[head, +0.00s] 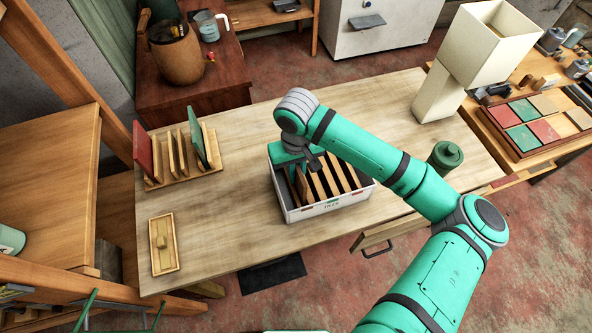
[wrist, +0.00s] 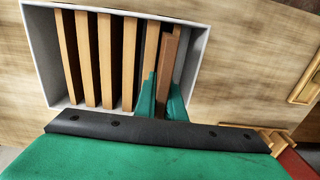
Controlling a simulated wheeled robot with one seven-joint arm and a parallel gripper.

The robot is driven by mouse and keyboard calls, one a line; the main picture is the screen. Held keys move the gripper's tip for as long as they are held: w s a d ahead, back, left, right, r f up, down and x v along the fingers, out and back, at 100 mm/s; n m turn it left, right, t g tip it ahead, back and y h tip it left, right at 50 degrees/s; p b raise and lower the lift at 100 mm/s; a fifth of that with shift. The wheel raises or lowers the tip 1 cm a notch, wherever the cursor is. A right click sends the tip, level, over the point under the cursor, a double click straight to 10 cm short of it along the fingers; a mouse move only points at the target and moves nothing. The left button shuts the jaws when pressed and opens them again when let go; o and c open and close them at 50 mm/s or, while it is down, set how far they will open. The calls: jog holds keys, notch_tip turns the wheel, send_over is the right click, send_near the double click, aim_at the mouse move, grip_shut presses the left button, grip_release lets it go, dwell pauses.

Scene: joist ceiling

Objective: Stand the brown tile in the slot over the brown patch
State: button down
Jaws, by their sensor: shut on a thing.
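My gripper (head: 304,170) is over the left part of a white bin (head: 329,208) on the table. In the wrist view its green fingers (wrist: 163,100) are shut on a brown tile (wrist: 169,62), darker than the light wooden boards beside it. The tile stands upright, its lower part still within the bin's outline; I cannot tell whether it touches the floor. It also shows below the gripper in the head view (head: 301,186). A wooden rack (head: 181,172) at the table's left holds a red tile (head: 143,150) and a green tile (head: 196,137), with upright wooden pieces between. I cannot make out a brown patch.
Several light boards (wrist: 106,60) stand in the bin. A wooden tray with a knob (head: 163,244) lies at the table's front left. The table between rack and bin is clear.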

jog(key=shift+w+f, duration=0.1)
jog(key=shift+f, duration=0.6)
jog(key=shift+s+f, duration=0.25)
jog(key=shift+f, duration=0.1)
jog(key=shift+d, duration=0.1)
jog(key=shift+s+f, duration=0.1)
jog(key=shift+s, duration=0.25)
dwell(0.7)
jog(key=c, duration=1.9)
grip_release()
jog(key=shift+o, duration=0.7)
jog(key=r, duration=0.7)
jog(key=w+r, duration=0.1)
jog(key=r, duration=0.3)
jog(key=shift+r, duration=0.3)
jog(key=shift+s+r, duration=0.1)
